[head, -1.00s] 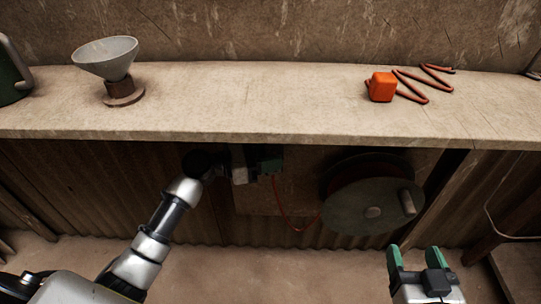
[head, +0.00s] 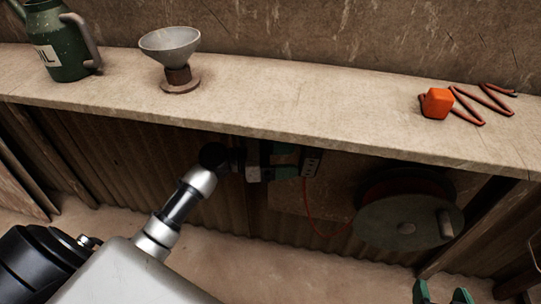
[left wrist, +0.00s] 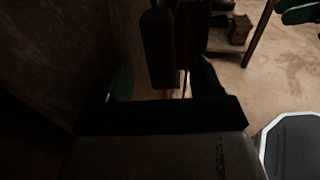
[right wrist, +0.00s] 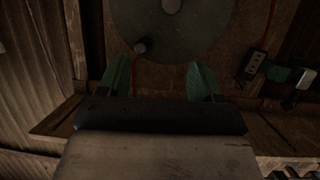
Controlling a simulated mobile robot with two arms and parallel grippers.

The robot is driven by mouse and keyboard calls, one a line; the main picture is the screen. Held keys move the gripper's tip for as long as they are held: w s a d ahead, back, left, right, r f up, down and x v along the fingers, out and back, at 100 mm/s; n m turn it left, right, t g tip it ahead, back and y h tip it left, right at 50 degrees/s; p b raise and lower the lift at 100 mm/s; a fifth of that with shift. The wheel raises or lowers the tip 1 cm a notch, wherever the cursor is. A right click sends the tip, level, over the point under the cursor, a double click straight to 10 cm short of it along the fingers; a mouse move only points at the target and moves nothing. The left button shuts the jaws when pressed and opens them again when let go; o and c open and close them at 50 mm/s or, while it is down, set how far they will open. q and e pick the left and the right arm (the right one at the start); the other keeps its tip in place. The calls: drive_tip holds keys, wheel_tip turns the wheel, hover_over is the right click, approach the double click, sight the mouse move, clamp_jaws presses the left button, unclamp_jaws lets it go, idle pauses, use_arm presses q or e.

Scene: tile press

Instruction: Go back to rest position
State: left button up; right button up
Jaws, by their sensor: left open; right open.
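My left gripper (head: 285,162) is under the shelf, at the end of my outstretched arm. My right gripper (head: 443,293) is at the bottom right edge of the head view, open and empty. In the right wrist view its fingers (right wrist: 158,80) are apart in front of the cable reel (right wrist: 170,25). The strip (right wrist: 257,62) and part of my left gripper (right wrist: 288,78) show at right there.
The cable reel (head: 408,222) hangs under the shelf, with a red cable (head: 318,225) toward the strip. The ground below is open.

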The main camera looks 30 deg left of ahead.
use_arm(q)
drive_tip(key=v, duration=0.5)
drive_tip(key=shift+p, duration=0.3)
use_arm(e)
drive_tip(key=shift+s+d+f+g+h, duration=0.15)
drive_tip(key=shift+s+d+f+g, duration=0.1)
drive_tip(key=shift+s+f+g, duration=0.2)
drive_tip(key=shift+s+d+f+g+h, duration=0.2)
drive_tip(key=shift+s+f+g, duration=0.15)
drive_tip(key=shift+f+g, duration=0.2)
